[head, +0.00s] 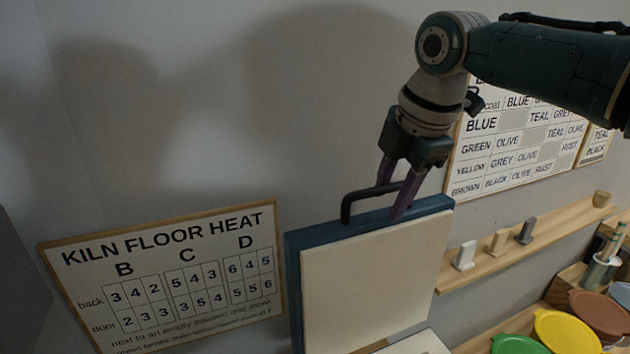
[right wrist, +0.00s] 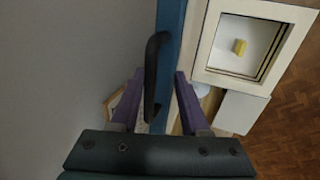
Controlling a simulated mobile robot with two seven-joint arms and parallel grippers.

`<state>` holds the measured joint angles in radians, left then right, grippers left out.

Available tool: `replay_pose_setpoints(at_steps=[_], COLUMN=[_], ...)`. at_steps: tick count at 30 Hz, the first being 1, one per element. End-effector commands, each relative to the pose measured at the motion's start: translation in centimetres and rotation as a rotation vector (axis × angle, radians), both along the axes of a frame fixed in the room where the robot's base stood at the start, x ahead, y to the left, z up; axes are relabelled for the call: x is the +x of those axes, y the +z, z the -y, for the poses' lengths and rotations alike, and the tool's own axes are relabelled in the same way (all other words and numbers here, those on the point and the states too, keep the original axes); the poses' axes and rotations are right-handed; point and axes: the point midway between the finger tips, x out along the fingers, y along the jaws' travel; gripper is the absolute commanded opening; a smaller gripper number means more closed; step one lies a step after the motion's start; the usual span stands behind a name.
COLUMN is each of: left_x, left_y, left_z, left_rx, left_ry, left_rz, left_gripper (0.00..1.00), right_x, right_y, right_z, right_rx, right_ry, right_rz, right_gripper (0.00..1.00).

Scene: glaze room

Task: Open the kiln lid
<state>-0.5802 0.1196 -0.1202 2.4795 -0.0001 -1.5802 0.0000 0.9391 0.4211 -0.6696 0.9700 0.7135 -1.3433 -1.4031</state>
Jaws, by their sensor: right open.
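The kiln lid (head: 375,275) stands upright, with a pale inner face and a blue edge. Its black bar handle (head: 347,207) sticks out from the back by the top edge. My right gripper (head: 390,199) is at the lid's top edge with its purple fingers open. In the right wrist view the handle (right wrist: 152,75) and the lid's blue edge (right wrist: 170,35) lie between the spread fingers, neither clamped. The kiln's square pale rim (right wrist: 203,50) shows there, uncovered, with a small yellow piece (right wrist: 239,47) inside. My left gripper is out of view.
A KILN FLOOR HEAT sign (head: 165,275) is on the wall left of the lid. A colour chart (head: 520,140) hangs behind my right arm. A wooden shelf (head: 560,235) with small pieces and several coloured round lids, one yellow (head: 565,333), are at the right.

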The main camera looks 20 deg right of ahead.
Motion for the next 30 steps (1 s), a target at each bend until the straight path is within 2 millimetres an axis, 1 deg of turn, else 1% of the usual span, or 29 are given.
replay_pose_setpoints(at_steps=[7, 11, 15, 17, 24, 27, 30], left_x=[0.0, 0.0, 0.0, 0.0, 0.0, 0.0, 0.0], left_y=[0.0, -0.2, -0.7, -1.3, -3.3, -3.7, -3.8], left_z=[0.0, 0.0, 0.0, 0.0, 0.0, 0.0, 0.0], left_rx=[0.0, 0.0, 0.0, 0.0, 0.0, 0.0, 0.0], left_ry=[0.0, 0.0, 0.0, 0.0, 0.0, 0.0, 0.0], left_rz=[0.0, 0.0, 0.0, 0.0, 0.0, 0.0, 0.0], left_gripper=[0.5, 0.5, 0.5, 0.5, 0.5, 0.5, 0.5], right_x=[0.0, -0.1, -0.7, -1.0, -2.5, -2.9, -3.1], right_y=[0.0, 0.5, 2.1, 3.0, 7.3, 8.5, 9.2], right_z=[0.0, 0.1, 0.1, 0.1, 0.2, 0.3, 0.3], right_rx=[0.0, 0.0, -0.002, 0.0, -0.001, -0.001, 0.0], right_ry=[0.0, 0.001, 0.003, 0.002, 0.002, 0.0, 0.0], right_rz=[-0.001, 0.001, 0.003, 0.006, 0.006, 0.004, 0.001], right_gripper=[0.47, 0.47, 0.47, 0.47, 0.47, 0.47, 0.47])
